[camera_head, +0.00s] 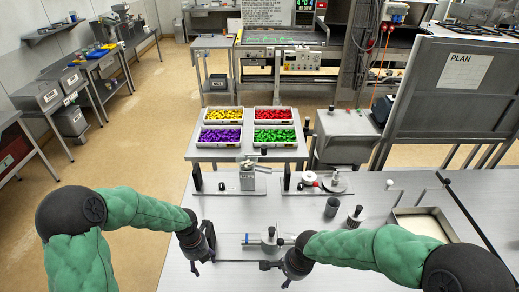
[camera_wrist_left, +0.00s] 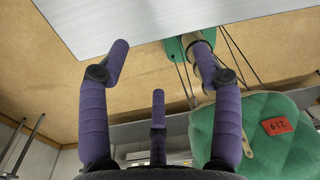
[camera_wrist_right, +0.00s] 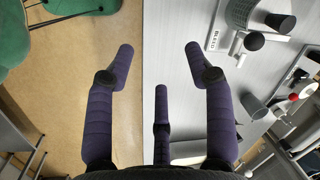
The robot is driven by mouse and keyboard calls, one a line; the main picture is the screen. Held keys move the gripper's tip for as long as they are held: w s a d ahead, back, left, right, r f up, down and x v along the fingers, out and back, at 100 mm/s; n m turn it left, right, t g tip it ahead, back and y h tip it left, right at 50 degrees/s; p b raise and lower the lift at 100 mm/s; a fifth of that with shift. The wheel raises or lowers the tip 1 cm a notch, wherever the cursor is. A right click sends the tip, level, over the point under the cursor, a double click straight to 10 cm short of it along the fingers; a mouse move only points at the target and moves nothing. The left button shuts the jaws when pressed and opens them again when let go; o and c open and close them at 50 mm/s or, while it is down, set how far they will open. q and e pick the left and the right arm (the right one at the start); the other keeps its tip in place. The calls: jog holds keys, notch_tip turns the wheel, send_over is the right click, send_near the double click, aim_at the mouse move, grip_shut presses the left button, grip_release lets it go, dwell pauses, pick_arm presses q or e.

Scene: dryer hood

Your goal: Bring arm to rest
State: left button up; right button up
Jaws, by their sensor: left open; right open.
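My left gripper (camera_head: 208,244) hangs at the front left of the grey worktop, on a green-sleeved arm that comes in from the left. In the left wrist view its purple fingers (camera_wrist_left: 160,45) are spread with nothing between them; the worktop edge and tan floor lie beyond. My right gripper (camera_head: 272,268) is at the front middle of the worktop, its arm coming in from the right. In the right wrist view its fingers (camera_wrist_right: 160,50) are apart and empty, one over the floor and one over the worktop. Both grippers appear clear of the objects.
On the worktop (camera_head: 225,215) are a dark cup (camera_head: 332,206), a black-knobbed piece (camera_head: 355,216), a small fixture (camera_head: 269,238) near my right gripper and a shallow tray (camera_head: 425,222) at right. Trays of coloured pieces (camera_head: 274,137) stand behind. A dark PLAN panel (camera_head: 450,95) rises at right.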

pick_arm(q)
jog(key=s+d+f+m+h, duration=0.1)
jog(key=s+d+f+m, duration=0.35)
jog(key=m, duration=0.75)
jog(key=s+d+f+m+h, duration=0.1)
jog(key=s+f+m, duration=0.4)
jog(key=s+m, duration=0.55)
jog(key=s+d+f+m+h, duration=0.1)
jog(key=s+d+f+m, duration=0.3)
jog(key=m, duration=0.9)
pick_arm(e)
jog(key=s+d+f+n+g+y, duration=0.1)
jog(key=s+f+n, duration=0.3)
jog(key=s+f, duration=0.45)
jog(key=s+d+f+n+y, duration=0.1)
jog(key=s+f+n, duration=0.3)
jog(key=f, duration=0.7)
pick_arm(q)
notch_tip(320, 180, down, 24)
jog(key=w+b, duration=0.1)
jog(key=b, duration=2.3)
jog(key=shift+d+m+t, duration=0.3)
jog(key=shift+m+t, duration=0.1)
jog(key=shift+m, duration=0.05)
pick_arm(e)
notch_tip(320, 180, down, 22)
jog(key=a, duration=0.1)
jog(key=shift+w+a+f, duration=0.15)
jog(key=shift+w, duration=0.3)
